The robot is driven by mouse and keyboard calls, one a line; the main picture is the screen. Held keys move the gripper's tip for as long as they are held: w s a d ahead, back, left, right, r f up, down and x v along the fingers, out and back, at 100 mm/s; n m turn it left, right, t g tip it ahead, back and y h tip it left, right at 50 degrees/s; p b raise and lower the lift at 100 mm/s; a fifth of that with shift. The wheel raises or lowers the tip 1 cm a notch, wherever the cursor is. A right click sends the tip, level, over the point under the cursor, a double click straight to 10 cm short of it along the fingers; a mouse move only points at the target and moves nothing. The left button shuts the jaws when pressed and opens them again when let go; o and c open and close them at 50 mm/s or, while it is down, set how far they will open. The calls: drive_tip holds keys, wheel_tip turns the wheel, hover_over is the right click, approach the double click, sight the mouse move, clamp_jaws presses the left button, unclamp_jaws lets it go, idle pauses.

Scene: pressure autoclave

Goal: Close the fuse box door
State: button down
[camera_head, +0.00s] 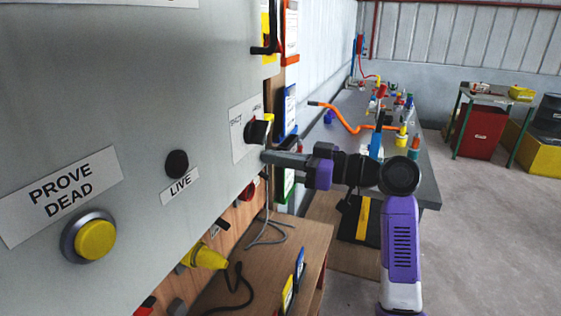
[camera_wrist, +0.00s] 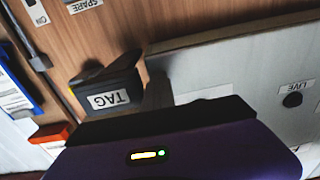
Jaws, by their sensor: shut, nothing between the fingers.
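A large grey panel (camera_head: 130,110) fills the left of the head view, with a "PROVE DEAD" label, a yellow button and a "LIVE" label. It also shows at the right of the wrist view (camera_wrist: 240,70). I cannot tell for certain which part is the fuse box door or how far it stands open. My gripper (camera_head: 270,157) is shut and empty, its tips at the panel's right edge, just below a black rotary switch (camera_head: 257,131). I cannot tell whether they touch the panel. In the wrist view a dark block labelled "TAG" (camera_wrist: 108,97) lies beside the panel's edge, against wood.
A wooden bench (camera_head: 290,240) with cables stands below the panel. A long worktop (camera_head: 425,180) with coloured fittings and an orange hose (camera_head: 345,122) runs behind my arm. A red cabinet (camera_head: 478,130) stands at the back right. The floor at right is clear.

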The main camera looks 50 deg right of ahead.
drive_tip(key=shift+w+a+r, duration=0.25)
drive_tip(key=shift+w, duration=0.15)
drive_tip(key=b+v, duration=0.1)
drive_tip(key=v, duration=0.7)
drive_tip(key=shift+s+d+f+b, duration=0.25)
drive_tip(key=shift+s+d+b, duration=0.05)
drive_tip(key=shift+b, duration=0.1)
drive_tip(key=shift+r, duration=0.1)
